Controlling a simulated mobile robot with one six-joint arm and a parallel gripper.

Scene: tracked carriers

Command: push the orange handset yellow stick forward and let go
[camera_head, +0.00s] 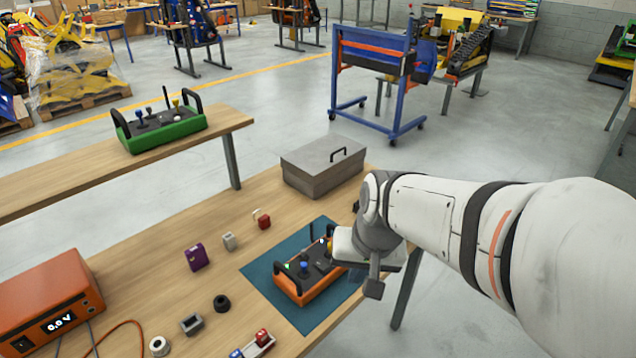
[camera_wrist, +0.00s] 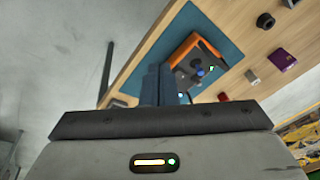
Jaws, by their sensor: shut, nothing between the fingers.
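The orange handset (camera_head: 310,292) lies on a blue-green mat (camera_head: 262,272) on the near bench. It has a dark top face with a blue stick (camera_head: 304,266) and a green light. My gripper (camera_head: 374,288) is shut and empty, at the right side of the handset. In the wrist view the handset (camera_wrist: 190,44) lies beyond my shut fingers (camera_wrist: 160,85). The yellow stick cannot be made out there. I cannot tell whether the fingers touch it.
A grey lidded box (camera_head: 318,168) stands behind the mat. A purple block (camera_head: 196,257), small blocks and rings lie to the left. An orange power supply (camera_head: 48,305) stands at the far left. A green handset (camera_head: 160,128) sits on another bench.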

